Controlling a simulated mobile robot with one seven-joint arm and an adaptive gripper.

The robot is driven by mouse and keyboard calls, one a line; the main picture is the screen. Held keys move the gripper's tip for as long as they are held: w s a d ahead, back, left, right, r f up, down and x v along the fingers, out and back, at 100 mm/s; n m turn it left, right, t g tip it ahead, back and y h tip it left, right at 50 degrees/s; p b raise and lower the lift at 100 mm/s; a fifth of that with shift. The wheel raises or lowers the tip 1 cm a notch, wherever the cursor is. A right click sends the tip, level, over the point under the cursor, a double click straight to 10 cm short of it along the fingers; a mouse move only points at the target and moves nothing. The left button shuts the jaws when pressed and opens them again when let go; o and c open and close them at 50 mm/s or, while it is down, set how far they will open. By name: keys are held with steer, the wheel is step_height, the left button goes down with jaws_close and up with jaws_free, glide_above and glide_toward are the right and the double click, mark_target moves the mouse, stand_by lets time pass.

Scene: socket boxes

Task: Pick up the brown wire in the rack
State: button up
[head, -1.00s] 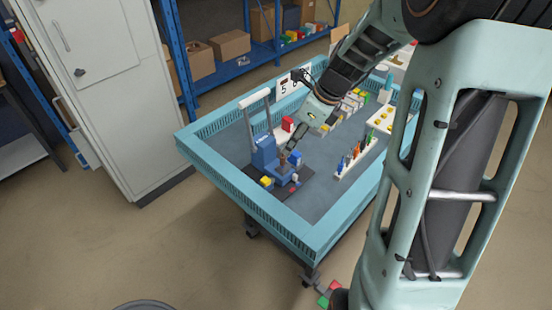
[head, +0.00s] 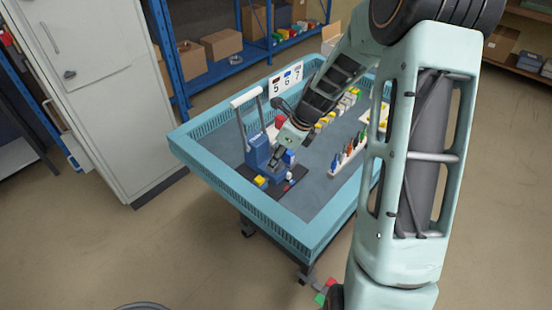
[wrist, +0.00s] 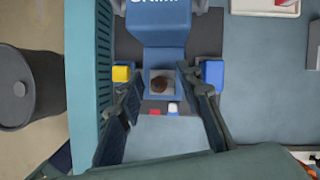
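A rack (head: 345,160), a pale strip holding several small coloured wires or pegs, stands on the table right of my gripper in the head view. They are too small for me to pick out a brown one surely. My gripper (head: 275,163) is over the blue press fixture (head: 259,150), away from the rack. In the wrist view my gripper (wrist: 162,85) has its two fingers spread apart. I cannot tell whether this is the brown wire.
The table has a raised light-blue rim (head: 300,232). A yellow block (wrist: 121,73) and a blue block (wrist: 212,74) flank the fixture. A number sign (head: 286,82) stands at the back. The grey surface right of the fixture is largely clear in the wrist view.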

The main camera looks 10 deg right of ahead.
steer(key=shift+c, duration=0.3)
jaws_close()
steer(key=shift+r, duration=0.1)
